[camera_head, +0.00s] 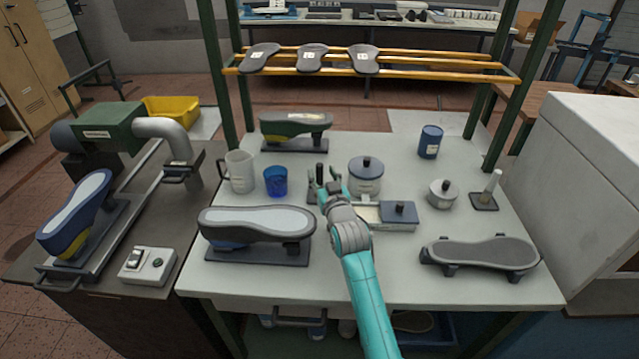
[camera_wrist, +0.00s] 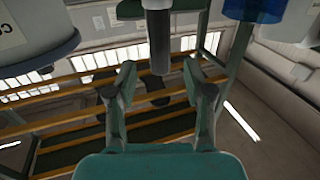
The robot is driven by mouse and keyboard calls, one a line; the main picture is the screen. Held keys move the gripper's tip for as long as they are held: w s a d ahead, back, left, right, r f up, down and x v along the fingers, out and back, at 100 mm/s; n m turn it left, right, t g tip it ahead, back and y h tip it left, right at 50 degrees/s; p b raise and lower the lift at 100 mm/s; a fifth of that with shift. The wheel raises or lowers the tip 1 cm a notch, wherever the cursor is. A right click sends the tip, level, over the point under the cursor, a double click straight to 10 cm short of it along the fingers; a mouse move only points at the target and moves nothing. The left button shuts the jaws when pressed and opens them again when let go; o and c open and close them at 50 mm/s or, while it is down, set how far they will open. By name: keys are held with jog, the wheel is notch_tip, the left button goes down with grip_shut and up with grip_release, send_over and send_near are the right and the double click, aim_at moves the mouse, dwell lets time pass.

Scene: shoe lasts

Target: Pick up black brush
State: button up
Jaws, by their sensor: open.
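The black brush (camera_head: 319,171) stands upright on the table between the blue cup and the white pot; its lower part is hidden by my gripper. It also shows in the wrist view as a dark cylinder (camera_wrist: 159,42) at top centre. My gripper (camera_head: 324,183) is open at the brush. In the wrist view its two fingers (camera_wrist: 158,78) are spread to either side of the dark cylinder. I cannot tell whether either finger touches it.
A blue cup (camera_head: 276,182) and a white mug (camera_head: 240,172) stand left of my gripper. A lidded pot (camera_head: 366,180) stands close on the right. A box with a blue lid (camera_head: 398,213) and a shoe-last stand (camera_head: 257,223) lie in front. A pale-handled brush (camera_head: 490,189) stands far right.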

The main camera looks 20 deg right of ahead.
aim_at(321, 169)
jog(key=shift+w, duration=1.75)
grip_shut()
jog(key=shift+r, duration=0.2)
notch_tip(321, 169, up, 18)
jog(key=shift+f, duration=0.15)
